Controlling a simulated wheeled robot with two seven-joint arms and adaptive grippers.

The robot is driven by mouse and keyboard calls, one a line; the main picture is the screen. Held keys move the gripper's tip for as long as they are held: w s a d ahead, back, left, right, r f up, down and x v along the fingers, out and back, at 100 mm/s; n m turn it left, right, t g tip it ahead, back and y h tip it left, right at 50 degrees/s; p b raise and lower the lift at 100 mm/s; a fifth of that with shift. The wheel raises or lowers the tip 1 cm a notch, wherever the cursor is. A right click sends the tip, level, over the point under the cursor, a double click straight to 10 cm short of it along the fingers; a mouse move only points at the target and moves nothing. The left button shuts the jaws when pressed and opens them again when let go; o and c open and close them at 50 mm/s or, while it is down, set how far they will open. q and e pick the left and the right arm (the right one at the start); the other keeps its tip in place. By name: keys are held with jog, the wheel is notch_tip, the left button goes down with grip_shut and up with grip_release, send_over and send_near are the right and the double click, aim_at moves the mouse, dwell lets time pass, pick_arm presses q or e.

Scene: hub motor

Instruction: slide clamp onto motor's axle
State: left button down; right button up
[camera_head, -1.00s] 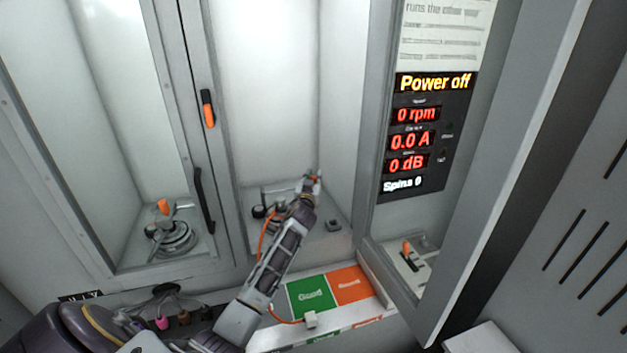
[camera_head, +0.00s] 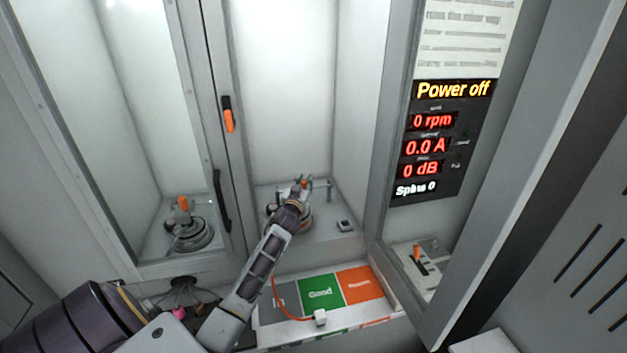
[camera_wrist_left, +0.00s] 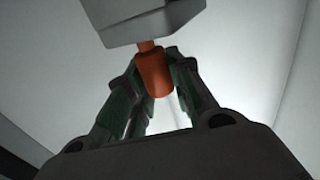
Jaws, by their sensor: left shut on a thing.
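My left gripper (camera_head: 303,186) is inside the open middle bay, above the motor (camera_head: 307,222). In the left wrist view its fingers (camera_wrist_left: 153,88) are shut on an orange handle (camera_wrist_left: 155,72). The handle joins a grey block (camera_wrist_left: 142,18), which looks like the clamp's body. In the head view the arm and gripper hide most of the clamp and much of the motor, so I cannot tell whether the clamp touches the axle. My right gripper is not in view.
A similar motor with an orange handle (camera_head: 183,204) stands behind glass at the left. A panel (camera_head: 435,145) reads "Power off", with an orange-handled switch (camera_head: 417,255) below. A white plug (camera_head: 320,317) on an orange cable lies by the green mat (camera_head: 323,291).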

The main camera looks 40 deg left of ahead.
pick_arm(q)
jog(key=shift+s+a+p, duration=0.45)
jog(key=shift+s+a, duration=0.55)
jog(key=shift+s, duration=0.15)
jog(key=shift+f, duration=0.1)
jog(key=c, duration=1.7)
grip_release()
jog(key=o, duration=0.5)
jog(key=shift+s+a, duration=0.1)
jog(key=shift+s, duration=0.1)
jog(key=shift+c, duration=0.2)
jog(key=shift+w, duration=0.1)
